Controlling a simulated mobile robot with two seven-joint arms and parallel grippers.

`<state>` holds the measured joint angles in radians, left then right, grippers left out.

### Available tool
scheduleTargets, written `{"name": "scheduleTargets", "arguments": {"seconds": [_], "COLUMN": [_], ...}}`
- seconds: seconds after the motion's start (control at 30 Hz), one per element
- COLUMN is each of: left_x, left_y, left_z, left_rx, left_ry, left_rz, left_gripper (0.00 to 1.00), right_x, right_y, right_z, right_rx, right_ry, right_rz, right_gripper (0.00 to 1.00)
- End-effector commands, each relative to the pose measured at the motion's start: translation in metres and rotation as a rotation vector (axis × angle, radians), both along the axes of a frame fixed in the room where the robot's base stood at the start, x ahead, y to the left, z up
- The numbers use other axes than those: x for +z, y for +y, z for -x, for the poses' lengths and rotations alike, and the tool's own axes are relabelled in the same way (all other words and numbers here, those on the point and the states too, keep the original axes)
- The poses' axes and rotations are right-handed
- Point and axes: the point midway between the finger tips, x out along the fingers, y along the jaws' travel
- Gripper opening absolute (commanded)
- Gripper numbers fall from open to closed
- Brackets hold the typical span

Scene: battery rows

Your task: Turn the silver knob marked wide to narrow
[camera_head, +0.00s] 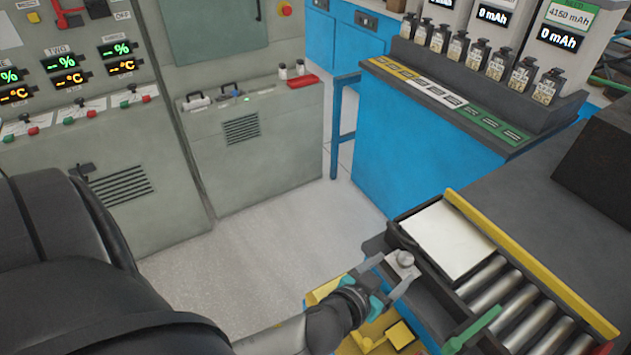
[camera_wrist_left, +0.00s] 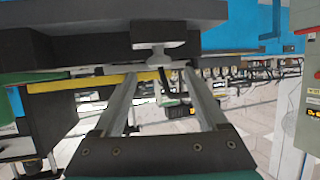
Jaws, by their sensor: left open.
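The silver knob (camera_head: 404,258) sits on the dark side ledge of the roller conveyor at the lower right. It also shows at the top middle of the left wrist view (camera_wrist_left: 158,52), below a dark panel edge. My left gripper (camera_head: 396,272) is open, with its two grey fingers at the knob, one to each side. In the left wrist view the fingers (camera_wrist_left: 159,76) point towards the knob with a gap between them. I cannot tell whether they touch it. No wide or narrow marking is readable. My right gripper is not in view.
A green lever (camera_head: 474,330) stands nearby. A blue bench (camera_head: 425,150) carries several batteries behind. Grey cabinets (camera_head: 255,150) stand at left; the floor (camera_head: 270,245) between is clear.

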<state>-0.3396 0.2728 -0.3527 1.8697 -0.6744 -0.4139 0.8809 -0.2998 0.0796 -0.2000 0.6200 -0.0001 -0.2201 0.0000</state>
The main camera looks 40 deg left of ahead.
Motion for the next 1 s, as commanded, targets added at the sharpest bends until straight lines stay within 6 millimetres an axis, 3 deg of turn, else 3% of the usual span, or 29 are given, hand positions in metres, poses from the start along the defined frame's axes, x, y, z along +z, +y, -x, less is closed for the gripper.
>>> {"name": "scheduleTargets", "arguments": {"seconds": [0.7, 1.0], "left_x": [0.042, 0.035], "left_y": [0.010, 0.040], "left_z": [0.101, 0.095], "left_rx": [-0.002, 0.124], "left_ry": [0.001, 0.133], "left_rz": [0.001, -0.062], "left_gripper": [0.75, 0.75], "right_x": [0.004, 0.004], "right_y": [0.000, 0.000], "right_z": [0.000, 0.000], "right_rx": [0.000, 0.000], "right_ry": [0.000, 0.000], "right_rz": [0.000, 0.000], "right_gripper": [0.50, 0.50]}}
